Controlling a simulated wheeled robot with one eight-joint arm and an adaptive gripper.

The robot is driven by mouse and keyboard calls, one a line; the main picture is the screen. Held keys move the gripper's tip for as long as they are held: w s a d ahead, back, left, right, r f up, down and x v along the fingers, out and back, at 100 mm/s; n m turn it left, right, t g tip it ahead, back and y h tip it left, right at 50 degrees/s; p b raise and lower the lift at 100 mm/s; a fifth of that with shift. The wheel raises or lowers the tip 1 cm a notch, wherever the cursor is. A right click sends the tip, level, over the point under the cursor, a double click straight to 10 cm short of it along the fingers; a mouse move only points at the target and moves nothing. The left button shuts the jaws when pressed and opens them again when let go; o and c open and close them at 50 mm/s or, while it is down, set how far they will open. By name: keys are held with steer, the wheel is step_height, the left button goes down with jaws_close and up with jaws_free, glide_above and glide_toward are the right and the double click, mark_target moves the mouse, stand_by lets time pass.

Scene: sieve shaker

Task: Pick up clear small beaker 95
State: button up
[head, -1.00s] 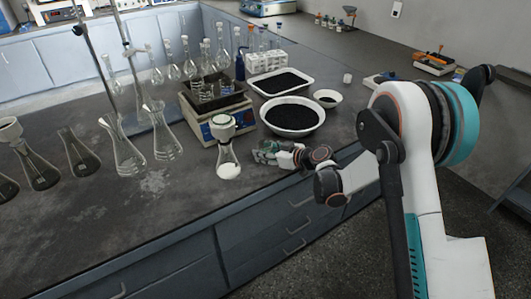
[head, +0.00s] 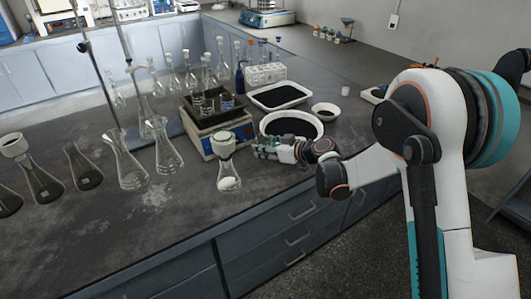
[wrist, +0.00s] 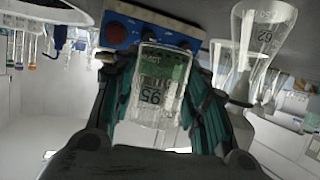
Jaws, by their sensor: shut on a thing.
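The clear small beaker 95 (wrist: 152,98) shows in the wrist view between my green-lined fingers, its number upside down. My gripper (wrist: 158,100) is shut on it, with a finger along each side. In the head view my gripper (head: 272,148) is over the front part of the bench, right of a flask with a funnel and in front of a white bowl. The beaker is too small and too covered by the fingers to make out clearly there.
The funnel flask (head: 229,172) stands close left of my gripper. The white bowl (head: 291,117) and a black-filled tray (head: 281,96) lie behind it. A blue-fronted device (head: 221,138) holds several small beakers. Tall flasks (head: 166,155) stand left.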

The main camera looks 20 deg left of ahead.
step_height(320, 180, up, 16)
steer(key=p, duration=0.6)
stand_by(0.6)
steer(key=shift+f, duration=0.1)
stand_by(0.3)
